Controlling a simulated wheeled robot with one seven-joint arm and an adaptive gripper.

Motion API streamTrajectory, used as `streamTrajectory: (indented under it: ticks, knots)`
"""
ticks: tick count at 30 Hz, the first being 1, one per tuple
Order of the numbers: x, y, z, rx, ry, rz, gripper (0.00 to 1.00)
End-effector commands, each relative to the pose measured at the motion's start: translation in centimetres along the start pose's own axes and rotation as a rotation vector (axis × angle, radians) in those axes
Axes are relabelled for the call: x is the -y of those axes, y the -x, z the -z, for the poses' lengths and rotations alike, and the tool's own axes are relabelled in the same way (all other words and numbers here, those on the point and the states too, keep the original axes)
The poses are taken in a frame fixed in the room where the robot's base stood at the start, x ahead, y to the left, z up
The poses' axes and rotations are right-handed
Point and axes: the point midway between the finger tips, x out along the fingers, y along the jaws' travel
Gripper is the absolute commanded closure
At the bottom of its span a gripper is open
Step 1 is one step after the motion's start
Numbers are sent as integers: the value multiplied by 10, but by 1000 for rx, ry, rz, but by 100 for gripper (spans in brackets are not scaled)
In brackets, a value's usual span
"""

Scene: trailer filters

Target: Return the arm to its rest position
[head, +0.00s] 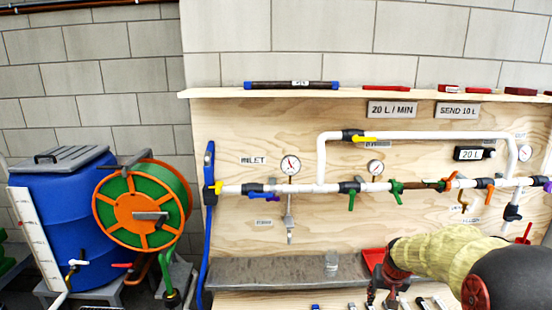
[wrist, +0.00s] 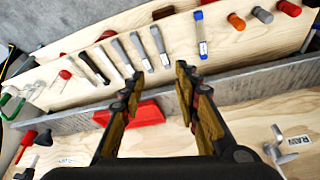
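My gripper (wrist: 160,76) is open, its two dark and tan fingers spread apart with nothing held between them in the wrist view. In the head view my gripper (head: 381,296) shows only in part, low and right of centre. My arm, with a yellowish sleeve, reaches in from the lower right corner. The red tray (wrist: 146,113) also shows behind the fingers in the wrist view.
A plywood panel (head: 240,215) carries white pipes, valves and gauges (head: 290,165). A grey metal trough (head: 270,271) runs below it. Several tools lie on the board below the trough (wrist: 140,52). A blue barrel (head: 60,225) and hose reel (head: 140,212) stand left.

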Motion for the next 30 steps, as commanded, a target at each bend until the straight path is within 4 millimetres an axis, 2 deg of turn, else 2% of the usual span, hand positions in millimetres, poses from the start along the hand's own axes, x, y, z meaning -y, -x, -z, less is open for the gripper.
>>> streamTrajectory:
  ticks: [1,6,12,16,18,23,26,30]
  knots:
    - [6,26,-22,30,15,3,68]
    - [18,96,-102,136,59,9,68]
    - [26,165,-186,198,106,18,68]
    - [30,201,-229,192,131,24,68]
    - [31,218,-246,168,144,30,68]
    - [36,253,-271,71,174,47,68]
    - [39,276,-275,-1,191,61,68]
    - [45,305,-270,-93,208,78,68]
